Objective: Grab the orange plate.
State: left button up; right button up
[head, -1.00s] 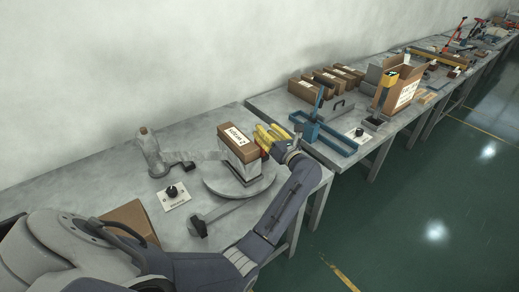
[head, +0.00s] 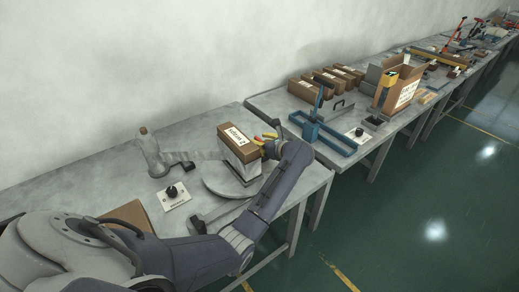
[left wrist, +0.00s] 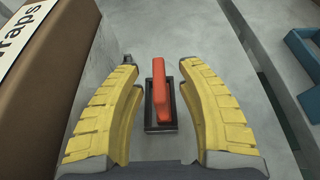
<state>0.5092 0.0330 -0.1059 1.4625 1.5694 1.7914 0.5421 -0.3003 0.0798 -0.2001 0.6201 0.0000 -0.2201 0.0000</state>
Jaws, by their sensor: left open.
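The orange plate (left wrist: 160,92) stands in a dark rectangular frame (left wrist: 151,126) in the left wrist view, its long side running away from me. My left gripper (left wrist: 160,70) has two yellow fingers spread wide, one on each side of the plate. There is a clear gap on both sides and neither finger touches it. I cannot tell how far above the plate the fingers are. In the head view my left gripper (head: 265,138) is beside the brown labelled box and partly hidden by my wrist. My right gripper is not in view.
The brown labelled box (head: 238,143) stands on a grey block over a round plate (head: 215,179), close left of my left gripper. A blue frame (head: 325,137) is on the neighbouring table to the right. A bottle (head: 147,148) and a switch box (head: 174,197) stand at left.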

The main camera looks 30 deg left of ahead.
pick_arm(q)
jog(key=shift+x, duration=1.45)
jog(key=shift+o, duration=0.3)
grip_shut()
